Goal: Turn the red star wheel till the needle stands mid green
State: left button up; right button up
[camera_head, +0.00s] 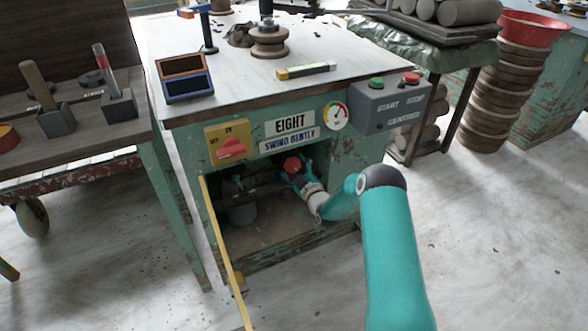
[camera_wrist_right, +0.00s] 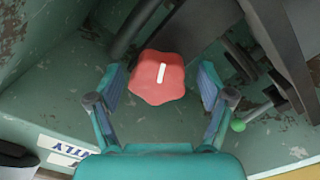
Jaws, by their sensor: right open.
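The red star wheel (camera_head: 292,164) sits inside the open front of the green cabinet, below the "SWING GENTLY" plate. In the right wrist view the wheel (camera_wrist_right: 157,78) is a lobed red knob with a white line on its face. My right gripper (camera_head: 296,172) reaches into the opening. In the wrist view its fingers (camera_wrist_right: 160,88) stand open on either side of the wheel, with a visible gap each side. The round gauge (camera_head: 336,115) on the cabinet front has coloured arcs; its needle is too small to read surely. My left gripper is out of view.
The yellow switch box (camera_head: 228,140) with a red knob and the grey START/STOP box (camera_head: 386,100) flank the plates. A yellow door edge (camera_head: 222,240) stands out at the opening's left. A green-tipped lever (camera_wrist_right: 250,118) lies right of the wheel in the wrist view.

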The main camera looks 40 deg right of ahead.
jog(key=c, duration=1.2)
jog(key=shift+o, duration=0.2)
jog(key=shift+f+n+b, duration=0.15)
jog(key=shift+n+b, duration=0.85)
jog(key=shift+b, duration=0.15)
jog(key=n+b, duration=0.7)
jog(key=b, duration=0.1)
jog(key=shift+f+n+b, duration=0.1)
jog(key=shift+n+b, duration=0.2)
jog(key=shift+b, duration=0.05)
jog(key=shift+a+n+b, duration=0.1)
jog(key=shift+n+b, duration=1.1)
jog(key=shift+b, duration=0.05)
